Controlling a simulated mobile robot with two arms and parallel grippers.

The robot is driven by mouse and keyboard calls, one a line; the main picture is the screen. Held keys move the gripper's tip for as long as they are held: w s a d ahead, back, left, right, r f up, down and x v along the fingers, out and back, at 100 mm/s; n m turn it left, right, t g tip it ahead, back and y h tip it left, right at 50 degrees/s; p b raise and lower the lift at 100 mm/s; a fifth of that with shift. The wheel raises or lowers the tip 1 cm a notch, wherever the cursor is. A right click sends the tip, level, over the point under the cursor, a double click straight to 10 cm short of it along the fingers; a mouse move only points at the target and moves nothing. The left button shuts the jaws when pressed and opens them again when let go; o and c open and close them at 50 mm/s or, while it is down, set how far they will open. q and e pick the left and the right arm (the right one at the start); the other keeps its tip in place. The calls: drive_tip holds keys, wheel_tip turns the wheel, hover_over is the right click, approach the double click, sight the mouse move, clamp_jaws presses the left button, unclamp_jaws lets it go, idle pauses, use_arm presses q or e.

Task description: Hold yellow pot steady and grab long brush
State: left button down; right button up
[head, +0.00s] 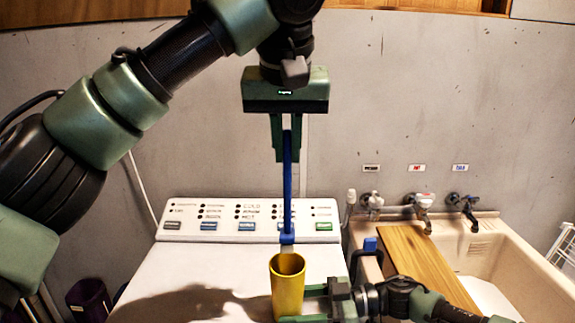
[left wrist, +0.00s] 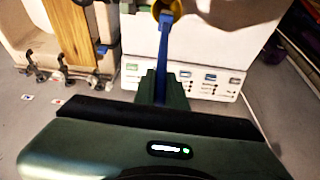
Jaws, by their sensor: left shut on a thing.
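The long brush has a thin blue handle (head: 287,190) and stands upright. My left gripper (head: 285,158) is shut on the upper part of this handle. A blue collar and a pale lower part show just above the yellow pot (head: 287,290); the lowest end is hidden by the pot. The pot stands upright on the white machine top. My right gripper (head: 302,304) reaches in from the right, with one finger behind the pot and one in front; whether they press on it cannot be told. The left wrist view shows the blue handle (left wrist: 163,55) running to the pot's rim (left wrist: 167,8).
The white washing machine (head: 180,265) has a control panel (head: 250,218) behind the pot. A sink (head: 535,285) with a wooden board (head: 425,258) and taps (head: 420,203) is at the right. A dark purple bin (head: 90,300) stands low at the left.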

drive_tip(key=o, duration=1.1)
drive_tip(key=shift+c, duration=0.2)
